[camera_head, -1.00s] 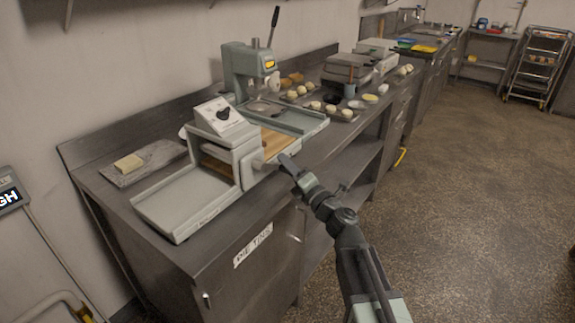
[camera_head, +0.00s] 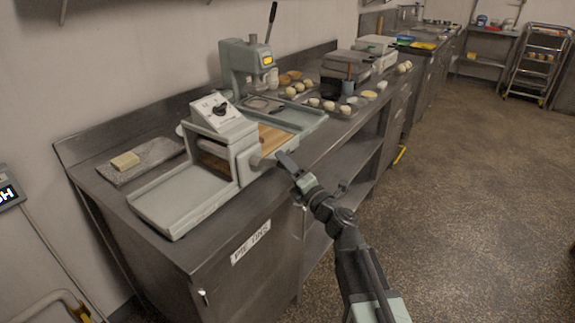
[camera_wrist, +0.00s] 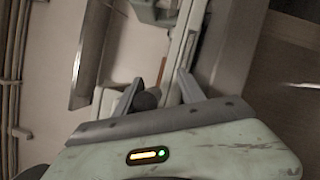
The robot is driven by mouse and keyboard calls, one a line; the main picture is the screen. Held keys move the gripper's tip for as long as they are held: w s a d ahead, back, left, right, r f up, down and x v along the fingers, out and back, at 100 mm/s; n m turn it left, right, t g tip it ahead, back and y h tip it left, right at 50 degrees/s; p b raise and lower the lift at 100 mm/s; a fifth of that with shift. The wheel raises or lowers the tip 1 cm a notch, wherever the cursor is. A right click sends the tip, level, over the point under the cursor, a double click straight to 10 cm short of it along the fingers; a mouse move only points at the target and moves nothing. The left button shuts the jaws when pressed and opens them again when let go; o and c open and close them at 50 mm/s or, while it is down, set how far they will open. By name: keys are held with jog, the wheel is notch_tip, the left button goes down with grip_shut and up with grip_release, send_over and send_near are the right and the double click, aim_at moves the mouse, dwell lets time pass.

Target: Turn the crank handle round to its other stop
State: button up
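The crank belongs to a grey dough-roller machine (camera_head: 222,125) with a dial on its sloped top. Its hub shows as a pale round boss (camera_head: 256,160) on the machine's right side. My gripper (camera_head: 282,158) is just right of that boss, over the counter's front edge, and hides most of the crank. In the wrist view a dark rounded knob (camera_wrist: 147,100), apparently the crank handle's grip, sits between my two spread fingers, close to the left one. A gap shows between it and the right finger. I cannot tell whether either finger touches it.
A press with an upright lever (camera_head: 246,62) stands behind the machine. Dough balls (camera_head: 314,102) lie on trays farther along the counter. A slab with a yellow block (camera_head: 125,160) is at the left. The floor (camera_head: 470,190) at right is clear.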

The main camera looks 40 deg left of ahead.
jog(key=shift+s+a, duration=0.2)
jog(key=shift+s, duration=0.25)
jog(key=b+v, duration=0.1)
jog(key=v, duration=0.7)
jog(key=shift+w, duration=0.35)
